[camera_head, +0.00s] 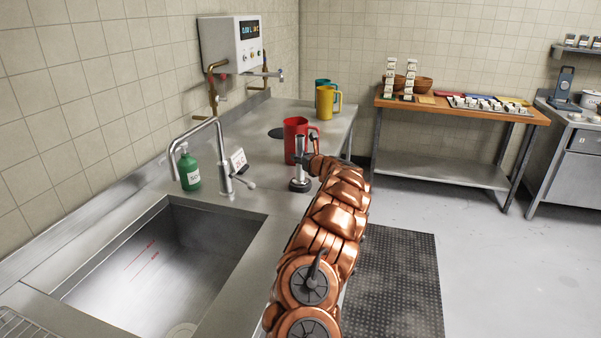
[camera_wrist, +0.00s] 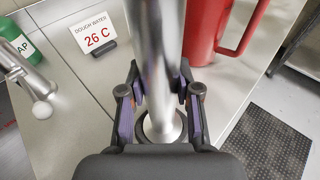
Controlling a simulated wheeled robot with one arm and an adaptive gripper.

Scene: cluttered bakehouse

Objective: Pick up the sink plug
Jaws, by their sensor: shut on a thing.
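The sink plug looks like an upright steel standpipe (camera_head: 299,175) with a round, dark-rimmed base, at the counter to the right of the sink. In the wrist view its shiny tube (camera_wrist: 155,50) runs up through the middle. My gripper (camera_head: 307,161) reaches it from the right. In the wrist view my gripper (camera_wrist: 160,95) has one finger on each side of the tube and is shut on it. The base appears to rest on the counter; any small gap under it cannot be told. Part of the base is hidden by my gripper.
A red jug (camera_head: 294,138) stands close behind the tube. A temperature sign (camera_wrist: 93,34), green soap bottle (camera_head: 189,170) and tap (camera_head: 221,150) are to the left. The empty sink basin (camera_head: 165,262) lies nearer. Yellow jug (camera_head: 326,102) stands farther back.

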